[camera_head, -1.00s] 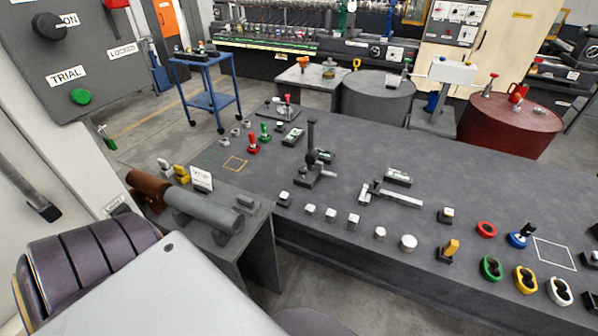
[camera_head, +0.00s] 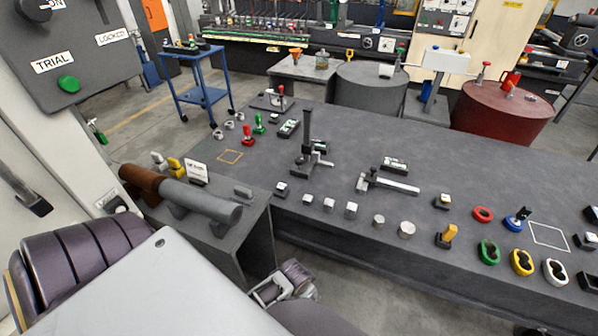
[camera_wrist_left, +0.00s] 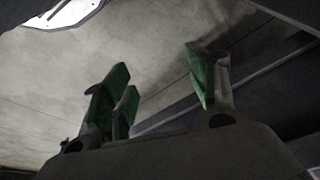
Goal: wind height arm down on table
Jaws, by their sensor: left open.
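A dark upright height gauge (camera_head: 307,132) stands on the grey table (camera_head: 440,160), left of the middle in the head view. Its short arm (camera_head: 321,148) sticks out to the right of the post, a little above the base. It is too small to tell whether the arm touches anything. My left gripper (camera_wrist_left: 160,65) shows in the left wrist view with its green-padded fingers apart and nothing between them. In the head view a part of my own arm shows at the bottom middle, well short of the gauge. My right gripper is not in view.
A metal sliding tool (camera_head: 390,184) lies right of the gauge. Several small blocks and discs line the near table edge. A grey cylinder (camera_head: 200,198) rests on a lower bench at left.

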